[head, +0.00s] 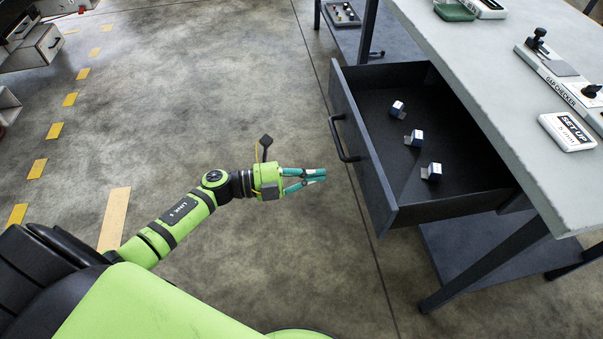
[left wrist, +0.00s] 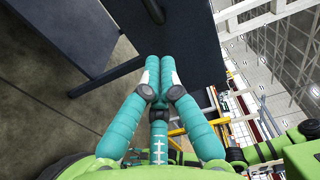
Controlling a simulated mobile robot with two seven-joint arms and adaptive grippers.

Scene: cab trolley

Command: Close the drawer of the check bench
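The check bench (head: 440,40) stands at the right with a pale grey top. Its dark drawer (head: 362,150) is pulled out to the left and holds several small blue-and-white boxes. A black bar handle (head: 338,140) is on the drawer front; part of it also shows at the top of the left wrist view (left wrist: 154,10). My left gripper (head: 322,175) is left of the drawer front, apart from it. Its teal fingers (left wrist: 160,65) are together with nothing between them. The dark drawer front (left wrist: 190,30) shows beyond them.
The bench legs (head: 490,270) and a dark lower shelf (head: 500,245) are under the drawer. A gap checker (head: 565,85) and a set-up block (head: 567,132) lie on the bench top. The concrete floor left of the drawer is clear. Grey drawer units (head: 40,45) stand at the far left.

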